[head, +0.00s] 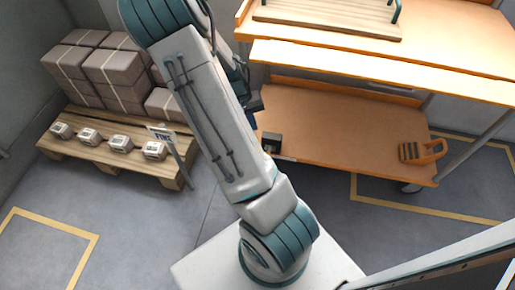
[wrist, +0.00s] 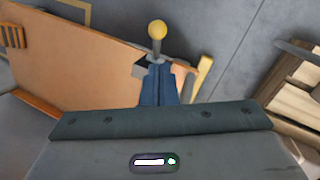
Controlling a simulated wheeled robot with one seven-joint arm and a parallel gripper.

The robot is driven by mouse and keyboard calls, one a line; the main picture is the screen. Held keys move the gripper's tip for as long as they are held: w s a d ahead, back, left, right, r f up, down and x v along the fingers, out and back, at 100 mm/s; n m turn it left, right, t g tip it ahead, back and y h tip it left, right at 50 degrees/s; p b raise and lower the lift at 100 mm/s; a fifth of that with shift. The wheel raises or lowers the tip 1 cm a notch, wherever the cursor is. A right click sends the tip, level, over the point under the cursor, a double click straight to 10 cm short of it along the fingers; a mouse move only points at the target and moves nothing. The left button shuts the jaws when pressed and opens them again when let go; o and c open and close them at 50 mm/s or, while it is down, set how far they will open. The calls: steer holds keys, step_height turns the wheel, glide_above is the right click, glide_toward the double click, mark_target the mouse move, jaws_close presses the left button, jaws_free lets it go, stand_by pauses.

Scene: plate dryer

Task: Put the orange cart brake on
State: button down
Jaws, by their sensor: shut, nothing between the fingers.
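The orange cart (head: 330,118) stands at the right in the head view, with an upper top and a lower shelf. Its lower shelf (wrist: 85,62) fills the left of the wrist view. A yellow ball knob on a short grey stem (wrist: 157,30) shows near the shelf's corner; it looks like the brake lever. My gripper (wrist: 160,62) is shut and empty, its blue fingers pointing at the stem's base. I cannot tell whether they touch it. In the head view my arm hides the gripper's tips and the knob.
A black box (head: 271,143) and an orange tool (head: 422,151) are on the lower shelf. A wooden board (head: 330,20) lies on the cart's top. A pallet (head: 120,157) with boxes and a small sign stands at the left. Grey floor between is clear.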

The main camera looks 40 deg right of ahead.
steer(key=shift+w+d+f, duration=0.15)
steer(key=shift+d+f, duration=0.1)
steer(key=shift+f, duration=0.3)
steer(key=shift+w+d+f, duration=0.1)
steer(key=shift+d+f, duration=0.1)
steer(key=shift+f, duration=0.3)
steer(key=b+x, duration=0.5)
steer(key=x, duration=0.5)
steer(key=shift+b, duration=0.3)
